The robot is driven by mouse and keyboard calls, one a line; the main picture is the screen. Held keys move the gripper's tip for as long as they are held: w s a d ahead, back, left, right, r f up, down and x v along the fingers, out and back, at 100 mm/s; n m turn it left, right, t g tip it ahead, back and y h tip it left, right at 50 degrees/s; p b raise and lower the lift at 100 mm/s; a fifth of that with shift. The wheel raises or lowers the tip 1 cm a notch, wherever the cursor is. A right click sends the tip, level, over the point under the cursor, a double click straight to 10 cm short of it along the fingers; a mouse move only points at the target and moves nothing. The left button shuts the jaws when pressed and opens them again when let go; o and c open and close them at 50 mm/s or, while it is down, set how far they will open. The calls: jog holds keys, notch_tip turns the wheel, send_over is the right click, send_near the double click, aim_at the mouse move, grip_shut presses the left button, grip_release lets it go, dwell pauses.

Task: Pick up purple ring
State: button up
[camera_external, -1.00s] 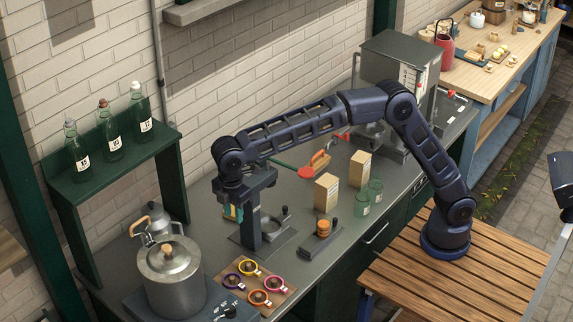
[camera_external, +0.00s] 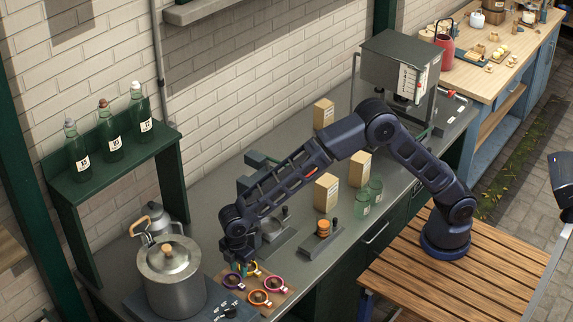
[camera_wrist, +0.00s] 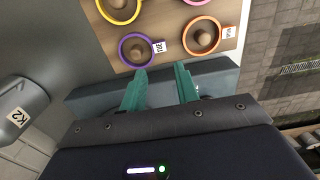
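The purple ring (camera_wrist: 120,49) lies around a wooden peg on a wooden board (camera_wrist: 168,22) in the wrist view, with a white label tab at its right. In the external view the purple ring (camera_external: 224,283) is at the board's left. My gripper (camera_wrist: 161,73) is open and empty, its two green fingers pointing toward the board. The fingertips are apart from the ring, just below and right of it in the wrist view. In the external view my gripper (camera_external: 243,268) hangs by the board's back left, partly covering it.
A yellow ring (camera_wrist: 103,13), an orange ring (camera_wrist: 184,37) and a pink ring (camera_wrist: 190,2) sit on the same board. A large metal pot (camera_external: 172,290) stands close at the left. Cardboard boxes (camera_external: 326,193) and glass jars (camera_external: 362,204) stand farther right on the counter.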

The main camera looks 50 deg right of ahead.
aim_at(241, 285)
jog(key=f, duration=0.8)
jog(key=shift+w+d+f, duration=0.1)
jog(key=shift+d+f, duration=0.05)
jog(key=shift+d, duration=0.15)
jog(key=shift+c, duration=0.4)
jog(key=c, duration=0.5)
